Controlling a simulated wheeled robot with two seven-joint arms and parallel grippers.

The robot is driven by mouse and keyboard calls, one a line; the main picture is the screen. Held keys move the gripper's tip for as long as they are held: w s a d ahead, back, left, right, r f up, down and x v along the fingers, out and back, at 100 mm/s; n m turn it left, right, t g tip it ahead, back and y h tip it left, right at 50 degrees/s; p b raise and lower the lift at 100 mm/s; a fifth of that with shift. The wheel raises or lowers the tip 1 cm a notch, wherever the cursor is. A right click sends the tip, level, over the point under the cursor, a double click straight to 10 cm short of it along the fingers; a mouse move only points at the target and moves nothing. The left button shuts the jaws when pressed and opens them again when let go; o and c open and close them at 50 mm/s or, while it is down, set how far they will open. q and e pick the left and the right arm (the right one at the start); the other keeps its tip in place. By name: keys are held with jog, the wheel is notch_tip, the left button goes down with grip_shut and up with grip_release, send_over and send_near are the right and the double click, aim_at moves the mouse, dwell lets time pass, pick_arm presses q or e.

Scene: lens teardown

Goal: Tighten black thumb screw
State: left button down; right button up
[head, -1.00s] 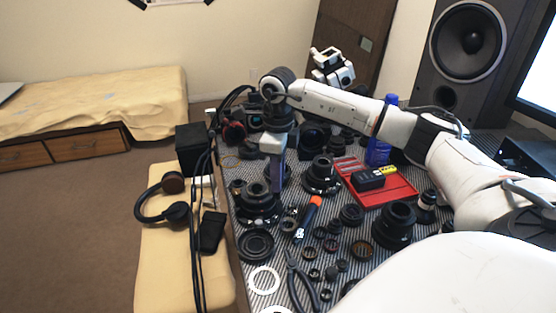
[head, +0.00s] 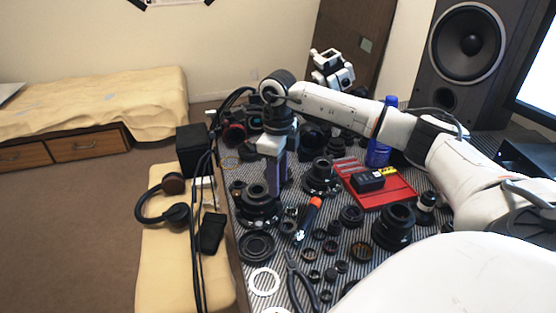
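My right gripper (head: 276,178) points down over the striped mat (head: 236,200), with its white body above grey-purple fingers. The fingers overlap in this view, so their gap and anything between them are hidden. The fingers are just behind a large black lens part (head: 259,208) and left of another black lens part (head: 322,177); I cannot tell whether they touch either. I cannot single out the black thumb screw among the small dark parts. My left gripper does not show.
A red tray (head: 398,195) holds a black box (head: 368,181). A blue bottle (head: 379,152), an orange-handled tool (head: 309,215), pliers (head: 303,285) and a white ring (head: 264,281) are near. Many lens parts crowd the mat. Black cables (head: 197,225) hang along its left edge.

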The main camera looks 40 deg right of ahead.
notch_tip(320, 180, up, 10)
jog(key=shift+r, duration=0.15)
dwell(0.5)
dwell(0.5)
